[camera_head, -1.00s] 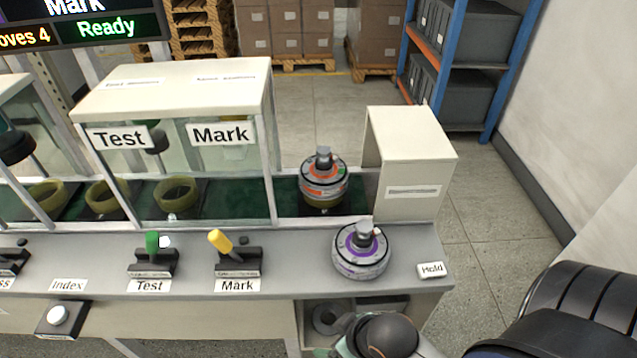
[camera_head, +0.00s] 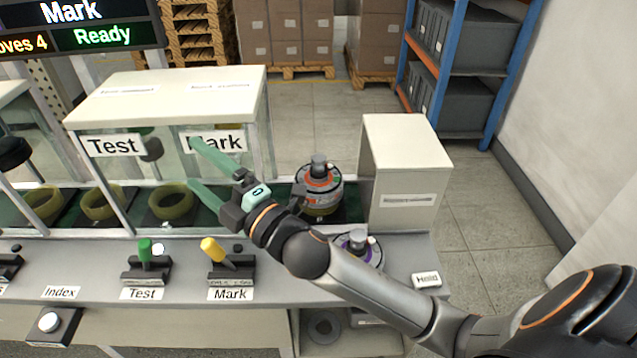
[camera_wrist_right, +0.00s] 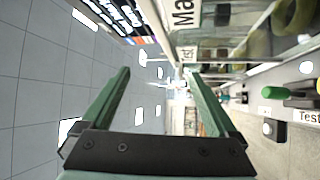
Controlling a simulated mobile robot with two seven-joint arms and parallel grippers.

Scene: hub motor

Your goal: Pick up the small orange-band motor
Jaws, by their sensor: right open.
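The small orange-band motor (camera_head: 320,180) stands upright on a holder at the right end of the green conveyor, beside the cream housing. My right gripper (camera_head: 194,163) is open and empty. It appears in front of the Mark station's glass, to the left of the motor, with its fingers pointing left. In the right wrist view its green fingers (camera_wrist_right: 162,88) are spread with nothing between them. A purple-band motor (camera_head: 359,246) sits on the counter near the Held label, partly hidden by my right arm. My left gripper is not in view.
The cream housing (camera_head: 405,170) closes off the conveyor's right end. A green Test lever (camera_head: 145,254) and a yellow Mark lever (camera_head: 213,251) stand on the counter (camera_head: 190,252). The Mark station's cover (camera_head: 185,92) is beside the gripper. Shelving (camera_head: 465,70) stands behind.

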